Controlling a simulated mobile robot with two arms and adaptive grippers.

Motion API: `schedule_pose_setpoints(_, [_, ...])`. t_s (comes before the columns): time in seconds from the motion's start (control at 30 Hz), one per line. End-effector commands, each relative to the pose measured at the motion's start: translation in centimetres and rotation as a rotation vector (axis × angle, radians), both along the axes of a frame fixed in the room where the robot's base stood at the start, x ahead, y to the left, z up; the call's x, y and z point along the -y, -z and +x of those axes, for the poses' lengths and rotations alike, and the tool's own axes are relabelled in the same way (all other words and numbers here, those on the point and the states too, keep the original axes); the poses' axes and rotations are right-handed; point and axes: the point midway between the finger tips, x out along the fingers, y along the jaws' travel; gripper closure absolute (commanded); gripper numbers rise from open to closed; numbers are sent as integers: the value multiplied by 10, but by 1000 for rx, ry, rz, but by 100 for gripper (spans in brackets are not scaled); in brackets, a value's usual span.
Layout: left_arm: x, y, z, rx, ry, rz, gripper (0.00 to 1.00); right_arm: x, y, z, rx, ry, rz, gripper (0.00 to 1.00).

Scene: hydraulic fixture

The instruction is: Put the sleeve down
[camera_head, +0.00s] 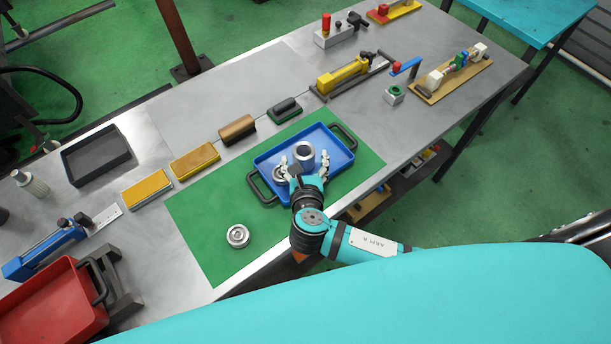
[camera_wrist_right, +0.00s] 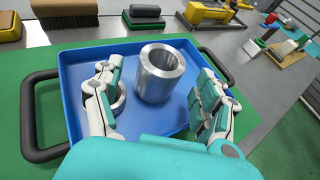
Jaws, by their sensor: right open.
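The sleeve (camera_head: 304,153) is a silvery metal hollow cylinder. It stands upright in the blue tray (camera_head: 335,160), and also shows in the right wrist view (camera_wrist_right: 161,74). My right gripper (camera_head: 307,172) is over the tray, its fingers spread to either side of the sleeve. The right wrist view shows gaps between the sleeve and both open fingers (camera_wrist_right: 160,95). A metal ring-shaped part (camera_head: 279,174) lies in the tray beside the left finger, partly hidden by it. My left gripper is not in view.
The tray has black handles and sits on a green mat (camera_head: 205,210). A round metal part (camera_head: 238,236) lies on the mat to the left. Brushes and yellow blocks (camera_head: 195,160) line the mat's far side. A red bin (camera_head: 50,310) stands at lower left.

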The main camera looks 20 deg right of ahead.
Motion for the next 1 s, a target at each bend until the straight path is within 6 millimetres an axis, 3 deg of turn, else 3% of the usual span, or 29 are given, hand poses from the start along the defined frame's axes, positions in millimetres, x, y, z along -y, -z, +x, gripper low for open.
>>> schedule_pose_setpoints(0.2, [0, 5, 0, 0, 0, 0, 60, -12, -17, -43, -2, -1, 3, 26])
schedule_pose_setpoints(0.4, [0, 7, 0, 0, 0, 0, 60, -18, -27, -65, -2, -1, 1, 26])
schedule_pose_setpoints(1.0, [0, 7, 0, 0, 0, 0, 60, -19, -30, -70, 0, 0, 0, 26])
